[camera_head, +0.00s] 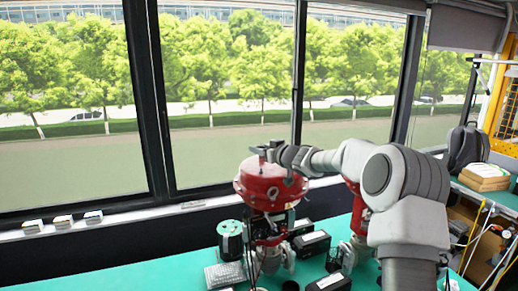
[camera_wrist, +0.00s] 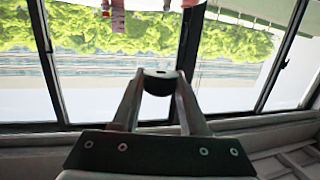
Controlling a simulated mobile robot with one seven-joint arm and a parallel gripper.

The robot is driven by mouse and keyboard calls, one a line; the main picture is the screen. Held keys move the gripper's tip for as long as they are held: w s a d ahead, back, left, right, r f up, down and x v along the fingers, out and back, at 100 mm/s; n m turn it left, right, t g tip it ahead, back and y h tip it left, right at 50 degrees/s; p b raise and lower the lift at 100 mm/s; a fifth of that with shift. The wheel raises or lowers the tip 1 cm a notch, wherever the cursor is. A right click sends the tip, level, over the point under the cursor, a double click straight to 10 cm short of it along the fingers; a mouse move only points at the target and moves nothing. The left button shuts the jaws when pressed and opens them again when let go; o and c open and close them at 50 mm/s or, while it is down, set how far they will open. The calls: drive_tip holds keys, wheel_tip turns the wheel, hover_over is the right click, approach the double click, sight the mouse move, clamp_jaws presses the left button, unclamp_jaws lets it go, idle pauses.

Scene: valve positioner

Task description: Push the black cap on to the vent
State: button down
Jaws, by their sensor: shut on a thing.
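My gripper (camera_wrist: 160,90) is shut on the black cap (camera_wrist: 160,80), a small dark rounded piece held between its two fingertips in the wrist view. In the head view my arm reaches left, and my gripper (camera_head: 265,151) is over the top of the red valve actuator (camera_head: 268,187). The cap is too small to make out there. I cannot pick out the vent in either view. A reddish part (camera_wrist: 117,18) at the top edge of the wrist view is cut off, apart from the cap.
A teal bench (camera_head: 155,273) carries the valve. Around its foot are a green-and-black spool (camera_head: 230,240), a pale keypad-like block (camera_head: 224,274) and several black boxes (camera_head: 311,243). A second red valve (camera_head: 358,212) stands behind my arm. Windows line the back. The bench's left end is clear.

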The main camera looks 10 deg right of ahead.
sight(261, 172)
drive_tip(key=shift+d+f+b, duration=0.1)
drive_tip(key=shift+f+b, duration=0.7)
drive_tip(key=shift+f, duration=0.65)
wheel_tip(261, 172, down, 2)
drive_tip(key=b, duration=0.2)
drive_tip(key=shift+f+b, duration=0.25)
drive_tip(key=shift+b, duration=0.15)
drive_tip(key=shift+r+p, duration=0.1)
drive_tip(key=shift+p, duration=0.2)
drive_tip(key=shift+f, duration=0.25)
drive_tip(key=shift+p, duration=0.4)
drive_tip(key=shift+f+b, duration=0.4)
drive_tip(key=shift+f, duration=0.25)
idle(0.5)
drive_tip(key=shift+c, duration=1.8)
unclamp_jaws()
